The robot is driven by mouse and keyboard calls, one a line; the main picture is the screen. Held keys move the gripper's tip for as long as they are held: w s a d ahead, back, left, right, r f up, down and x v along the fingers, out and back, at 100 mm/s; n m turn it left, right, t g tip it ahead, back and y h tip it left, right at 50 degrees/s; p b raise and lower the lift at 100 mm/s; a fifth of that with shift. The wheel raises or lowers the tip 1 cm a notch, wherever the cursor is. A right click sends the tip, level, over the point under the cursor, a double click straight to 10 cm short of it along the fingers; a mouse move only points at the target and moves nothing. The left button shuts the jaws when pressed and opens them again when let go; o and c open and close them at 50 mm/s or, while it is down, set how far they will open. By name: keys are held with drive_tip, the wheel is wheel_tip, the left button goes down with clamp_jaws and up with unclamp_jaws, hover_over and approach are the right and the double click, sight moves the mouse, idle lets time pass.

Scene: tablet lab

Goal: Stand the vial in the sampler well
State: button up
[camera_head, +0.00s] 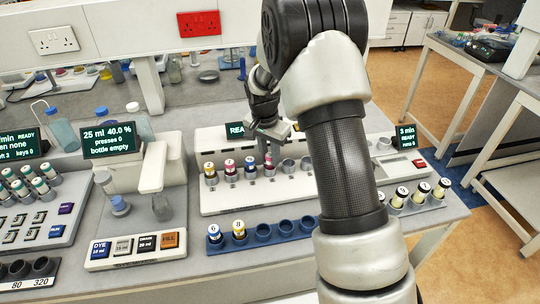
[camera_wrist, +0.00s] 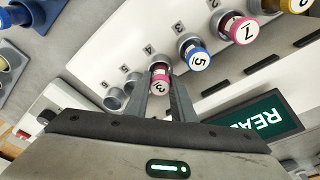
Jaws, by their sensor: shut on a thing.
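The vial with a pink cap marked 3 (camera_wrist: 160,84) is between the fingers of my gripper (camera_wrist: 170,98), which is shut on it. In the head view my gripper (camera_head: 271,135) points down over the white sampler (camera_head: 235,200), with the pink-capped vial (camera_head: 268,160) below its fingers. The vial looks upright, in line with the row of wells and at one of them; I cannot tell how deep it sits. Empty wells (camera_head: 288,166) lie just right of it. A blue-capped vial marked 5 (camera_wrist: 196,56) stands in the neighbouring well.
Pink-capped (camera_head: 230,165) and yellow-capped (camera_head: 210,168) vials stand further left in the sampler. A blue rack (camera_head: 263,233) in front holds two vials and has empty holes. A dispenser (camera_head: 135,230) stands left. A device with several capped vials (camera_head: 420,192) stands right, past my arm.

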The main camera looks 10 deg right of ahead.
drive_tip(key=shift+f, duration=0.3)
drive_tip(key=o, duration=1.1)
drive_tip(key=shift+r, duration=0.15)
wheel_tip(320, 180, up, 17)
drive_tip(key=s+a, duration=0.1)
drive_tip(key=s, duration=0.1)
drive_tip(key=shift+a, duration=0.4)
